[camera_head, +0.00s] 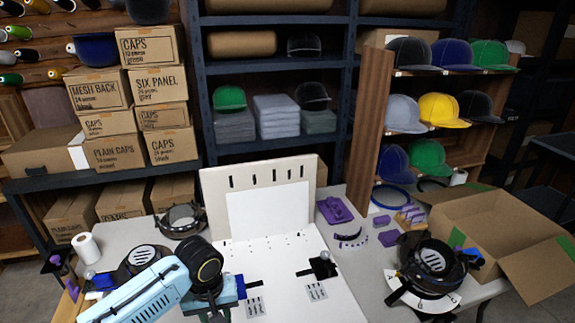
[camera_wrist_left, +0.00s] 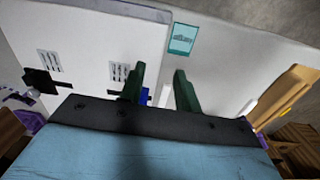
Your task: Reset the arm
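My left arm (camera_head: 150,290), light blue with a black joint, reaches in from the lower left of the head view, over the near left of the table. In the left wrist view my left gripper (camera_wrist_left: 160,74) has two dark green fingers standing apart, with no object held between them. The white board (camera_wrist_left: 100,40) lies beyond the fingers. A small blue thing shows behind the left finger, partly hidden. My right arm and gripper are in neither view.
A white board (camera_head: 300,285) with a black clamp (camera_head: 322,266) fills the table's middle. Round black fixtures (camera_head: 432,262) and an open cardboard box (camera_head: 490,232) are at right. A paper roll (camera_head: 87,248) stands at left. Shelves with caps and boxes stand behind.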

